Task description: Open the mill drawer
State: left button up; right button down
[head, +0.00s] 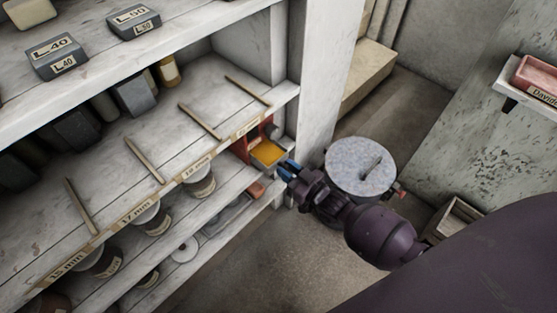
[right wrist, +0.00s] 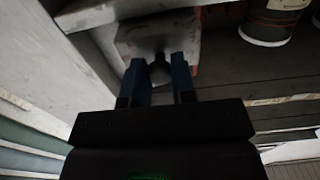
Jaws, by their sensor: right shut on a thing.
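The red mill (head: 245,142) stands at the right end of a middle shelf, partly hidden by the shelf above. Its drawer (head: 268,153) sticks out towards my gripper, with a yellow-orange inside showing from above. In the right wrist view, the drawer's pale front (right wrist: 158,32) faces me, and its small round knob (right wrist: 159,72) sits between the blue fingers. My right gripper (head: 285,170) is shut on the knob, just in front of the drawer; its fingers also show in the wrist view (right wrist: 160,85). My left gripper is not in view.
A white upright post (head: 318,90) stands right beside the mill. A round grey lid or drum top (head: 361,167) is close behind my right wrist. Labelled jars (head: 200,182) line the shelf to the left. The floor (head: 235,265) below is clear.

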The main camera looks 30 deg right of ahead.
jog(key=shift+s+d, duration=0.15)
jog(key=shift+s, duration=0.25)
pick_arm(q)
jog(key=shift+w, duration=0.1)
pick_arm(e)
jog(key=c, duration=0.9)
grip_release()
jog(key=shift+c, duration=0.2)
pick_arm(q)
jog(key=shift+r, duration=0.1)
pick_arm(e)
jog(key=shift+s+d, duration=0.15)
jog(key=shift+s, duration=0.2)
pick_arm(q)
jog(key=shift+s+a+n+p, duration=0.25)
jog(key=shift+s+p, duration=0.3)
jog(key=shift+p, duration=0.35)
pick_arm(e)
jog(key=v, duration=1)
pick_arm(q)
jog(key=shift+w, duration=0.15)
